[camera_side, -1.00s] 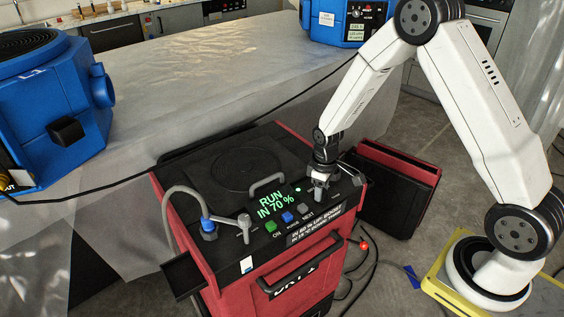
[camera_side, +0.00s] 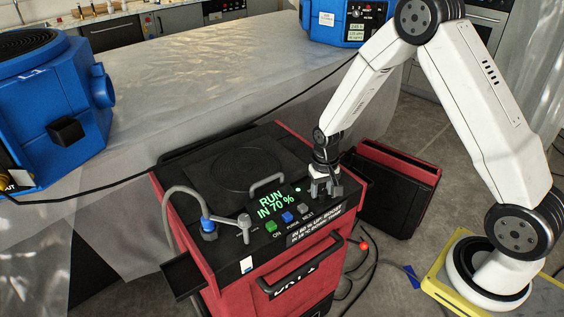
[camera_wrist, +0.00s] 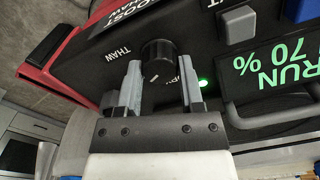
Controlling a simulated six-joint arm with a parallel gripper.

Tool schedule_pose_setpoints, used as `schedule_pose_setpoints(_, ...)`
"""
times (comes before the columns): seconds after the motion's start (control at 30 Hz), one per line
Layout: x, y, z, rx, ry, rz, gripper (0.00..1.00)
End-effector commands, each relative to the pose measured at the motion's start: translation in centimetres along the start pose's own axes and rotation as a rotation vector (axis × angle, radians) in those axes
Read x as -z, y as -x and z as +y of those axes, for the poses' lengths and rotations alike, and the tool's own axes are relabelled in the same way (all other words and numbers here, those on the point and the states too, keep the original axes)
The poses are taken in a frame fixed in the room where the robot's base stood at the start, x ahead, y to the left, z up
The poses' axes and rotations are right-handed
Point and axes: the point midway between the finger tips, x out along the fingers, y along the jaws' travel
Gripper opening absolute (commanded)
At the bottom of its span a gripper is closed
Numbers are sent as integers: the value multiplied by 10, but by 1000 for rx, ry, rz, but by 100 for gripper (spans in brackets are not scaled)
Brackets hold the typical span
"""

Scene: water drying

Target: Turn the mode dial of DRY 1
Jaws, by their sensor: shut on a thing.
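The mode dial (camera_wrist: 157,62) is a black round knob with a pale pointer line, on the dark top panel of the red drying unit (camera_side: 262,258). In the wrist view the word THAW stands beside it, and a finger partly covers other lettering. My gripper (camera_wrist: 161,80) is shut on the dial, with one grey finger on each side. In the side view my gripper (camera_side: 325,188) points down at the panel's right end and hides the dial. The display (camera_side: 273,203) reads RUN IN 70 % in green, and a small green light glows by the dial.
A green button (camera_side: 271,226), a blue button (camera_side: 288,217) and a grey one line the panel left of my gripper. A carry handle (camera_side: 266,184) rises behind the display. A hose with a blue fitting (camera_side: 208,225) stands at the left. A red-black case (camera_side: 398,190) stands at the right.

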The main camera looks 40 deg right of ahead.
Motion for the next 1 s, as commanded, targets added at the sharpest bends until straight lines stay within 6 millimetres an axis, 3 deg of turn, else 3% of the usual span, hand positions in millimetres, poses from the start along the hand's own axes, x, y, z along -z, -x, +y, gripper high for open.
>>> schedule_pose_setpoints(0.47,-1,0,0,-1,-21,-4,0)
schedule_pose_setpoints(0.5,-1,0,0,-1,-20,-4,55)
schedule_pose_setpoints(0.6,-1,0,0,-1,-20,-3,84)
schedule_pose_setpoints(1.0,0,2,0,0,-19,-1,84)
